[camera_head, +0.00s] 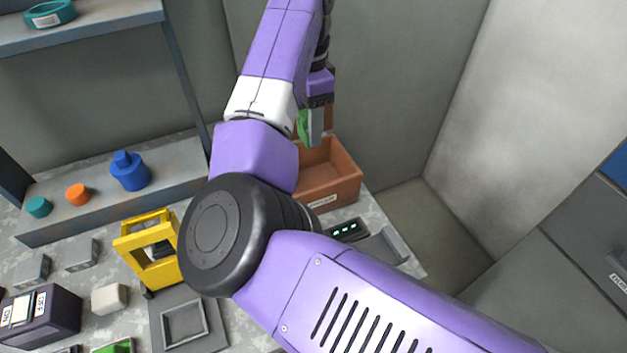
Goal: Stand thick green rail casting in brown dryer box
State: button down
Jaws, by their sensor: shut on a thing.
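The brown dryer box (345,190) stands open at the back of the bench, right of centre, with a small label on its front. My gripper (312,128) hangs down at the box's back left part, partly hidden by my own arm. It is shut on a green piece (303,126), which looks like the thick green rail casting. Only a narrow strip of the green piece shows beside a grey finger. I cannot tell whether its lower end is inside the box or above it. My arm hides the box's left side.
A panel with green lights (345,230) lies in front of the box. A yellow frame (150,250), a dark labelled box (40,315) and grey blocks stand at left. Another green piece (115,346) shows at the bottom edge. A blue cylinder (129,172) sits on the ledge. Walls close in behind.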

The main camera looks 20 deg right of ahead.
notch_tip(320, 180, down, 16)
jog(key=shift+a+r, duration=0.1)
jog(key=shift+r, duration=0.05)
dwell(0.3)
jog(key=c, duration=0.7)
grip_release()
notch_tip(320, 180, up, 12)
dwell(0.5)
